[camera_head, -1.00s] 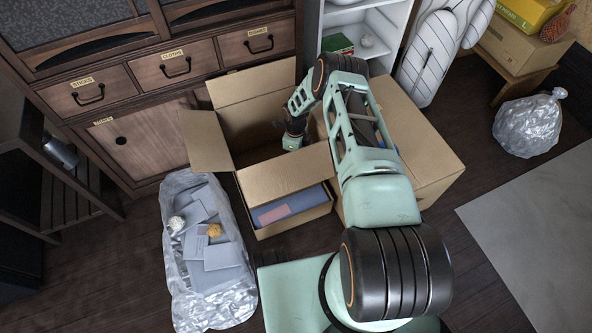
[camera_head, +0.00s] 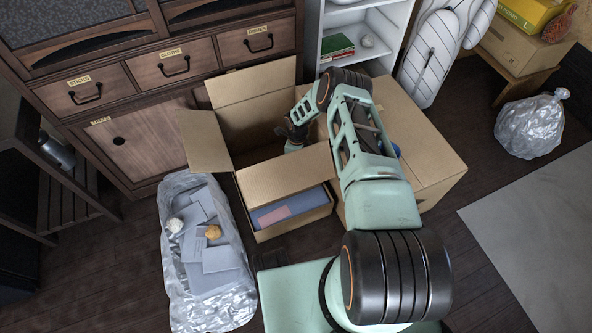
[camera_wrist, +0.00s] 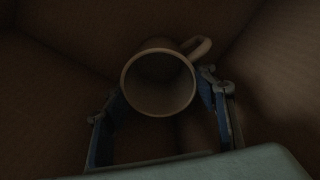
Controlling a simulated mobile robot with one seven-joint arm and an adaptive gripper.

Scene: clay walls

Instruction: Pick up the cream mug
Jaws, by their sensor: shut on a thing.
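The cream mug (camera_wrist: 158,112) shows in the wrist view with its round mouth facing the camera and its handle (camera_wrist: 201,47) at the upper right. My gripper (camera_wrist: 160,108) has a finger on each side of the mug and is shut on it. In the head view my gripper (camera_head: 293,146) reaches down into the open cardboard box (camera_head: 290,172). The mug cannot be made out in the head view. The wrist view is dark, and brown box walls surround the mug. I cannot tell whether the mug touches the box floor.
A clear bag of papers (camera_head: 207,260) lies at left. Drawers (camera_head: 175,62) stand behind. The right floor has free room.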

